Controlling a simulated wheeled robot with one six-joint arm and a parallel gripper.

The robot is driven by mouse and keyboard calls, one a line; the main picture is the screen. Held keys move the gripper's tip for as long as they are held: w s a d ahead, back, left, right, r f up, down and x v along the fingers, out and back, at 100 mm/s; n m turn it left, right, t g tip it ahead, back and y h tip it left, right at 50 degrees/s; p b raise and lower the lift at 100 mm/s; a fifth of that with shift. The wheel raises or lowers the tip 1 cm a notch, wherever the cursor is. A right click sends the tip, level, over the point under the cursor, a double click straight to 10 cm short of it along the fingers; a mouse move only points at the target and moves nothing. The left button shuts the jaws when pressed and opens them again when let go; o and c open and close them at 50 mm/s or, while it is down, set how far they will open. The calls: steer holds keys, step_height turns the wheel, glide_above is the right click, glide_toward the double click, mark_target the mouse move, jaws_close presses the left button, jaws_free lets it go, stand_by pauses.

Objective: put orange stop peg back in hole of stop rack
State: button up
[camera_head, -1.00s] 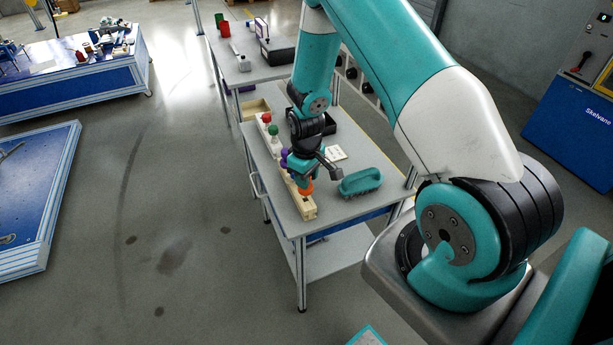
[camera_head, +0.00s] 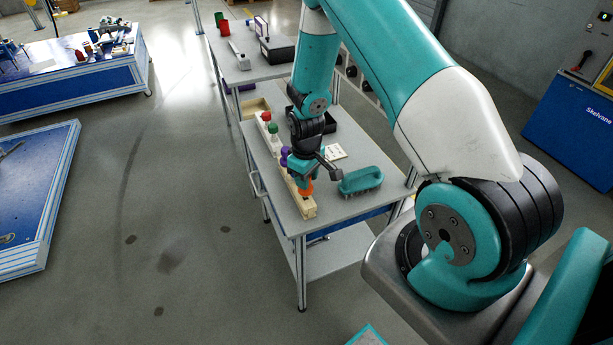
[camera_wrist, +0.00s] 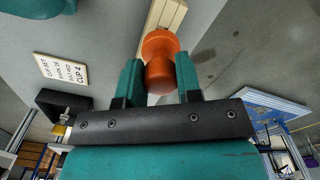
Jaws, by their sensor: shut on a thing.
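The orange stop peg (camera_head: 306,190) is held between the fingers of my gripper (camera_head: 303,184) at the near end of the stop rack. In the wrist view the peg (camera_wrist: 160,62) sits between the two teal fingers of my gripper (camera_wrist: 160,80). The stop rack (camera_head: 306,209) is a long pale wooden bar on the table, also seen in the wrist view (camera_wrist: 168,14). Red (camera_head: 266,116), green (camera_head: 272,128) and purple (camera_head: 284,152) pegs stand along it farther back. The peg's lower end is hidden, so I cannot tell whether it is in a hole.
A teal brush (camera_head: 361,180) lies on the grey table (camera_head: 335,207) right of the rack. A small label card (camera_head: 335,152) and a black tray (camera_head: 327,122) lie behind it. A wooden box (camera_head: 257,105) stands at the table's far end.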

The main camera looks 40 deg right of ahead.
steer(key=shift+f+b, duration=1.15)
steer(key=shift+f, duration=0.45)
steer(key=o, duration=1)
steer(key=shift+c, duration=0.2)
steer(key=shift+r, duration=0.1)
step_height(320, 180, up, 17)
steer(key=b, duration=0.1)
steer(key=shift+a+r, duration=0.15)
steer(key=s+a+r+n+y, duration=0.1)
steer(key=s+a+r, duration=0.2)
steer(key=a+r, duration=0.4)
steer(key=s+a+r+n+y, duration=0.1)
steer(key=s+a+r, duration=0.3)
steer(key=s+a, duration=0.3)
steer(key=s+a+r+n+y, duration=0.2)
steer(key=s+a+r, duration=0.2)
steer(key=s+a, duration=0.4)
steer(key=s, duration=0.4)
steer(key=shift+a+r, duration=0.15)
steer(key=shift+r, duration=0.05)
